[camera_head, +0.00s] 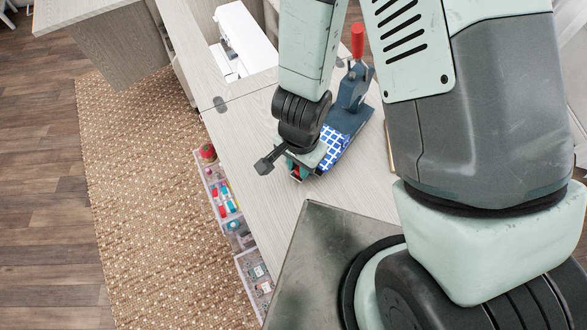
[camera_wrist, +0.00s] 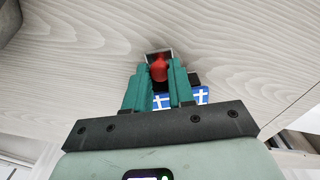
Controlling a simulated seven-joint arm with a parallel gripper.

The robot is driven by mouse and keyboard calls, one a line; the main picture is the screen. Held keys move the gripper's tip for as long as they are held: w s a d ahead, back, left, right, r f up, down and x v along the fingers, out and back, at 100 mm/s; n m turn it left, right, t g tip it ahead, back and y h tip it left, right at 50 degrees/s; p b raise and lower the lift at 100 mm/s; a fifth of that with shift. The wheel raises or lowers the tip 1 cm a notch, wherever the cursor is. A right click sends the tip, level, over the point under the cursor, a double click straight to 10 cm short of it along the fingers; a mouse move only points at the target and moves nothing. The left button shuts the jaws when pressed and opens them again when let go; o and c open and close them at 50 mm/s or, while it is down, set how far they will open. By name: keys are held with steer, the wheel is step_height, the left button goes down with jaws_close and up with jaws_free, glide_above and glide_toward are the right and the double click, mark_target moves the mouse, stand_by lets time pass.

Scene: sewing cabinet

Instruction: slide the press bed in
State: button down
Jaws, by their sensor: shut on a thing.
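The press (camera_head: 352,88) is a dark blue bench tool with an upright red-tipped lever (camera_head: 357,40), standing on the light wood table. Its bed bears a blue-and-white checked piece (camera_head: 332,146), which also shows under my fingers in the wrist view (camera_wrist: 201,96). A red knob (camera_wrist: 159,69) is at the bed's near end. My gripper (camera_wrist: 161,76) has its green fingers on both sides of this knob and is shut on it. In the head view my gripper (camera_head: 294,170) is low over the near end of the bed, and my arm hides part of the press.
A white sewing machine (camera_head: 245,38) sits in the cabinet at the back. Clear trays (camera_head: 222,200) with colourful sewing supplies hang along the table's left side. The wood tabletop (camera_head: 248,130) left of the press is clear.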

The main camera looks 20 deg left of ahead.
steer(key=w, duration=0.2)
steer(key=w+d, duration=0.1)
steer(key=w, duration=0.1)
steer(key=w+d, duration=0.1)
steer(key=w, duration=0.1)
steer(key=shift+w, duration=0.25)
steer(key=c, duration=1)
jaws_free()
steer(key=shift+o, duration=0.2)
step_height(320, 180, up, 11)
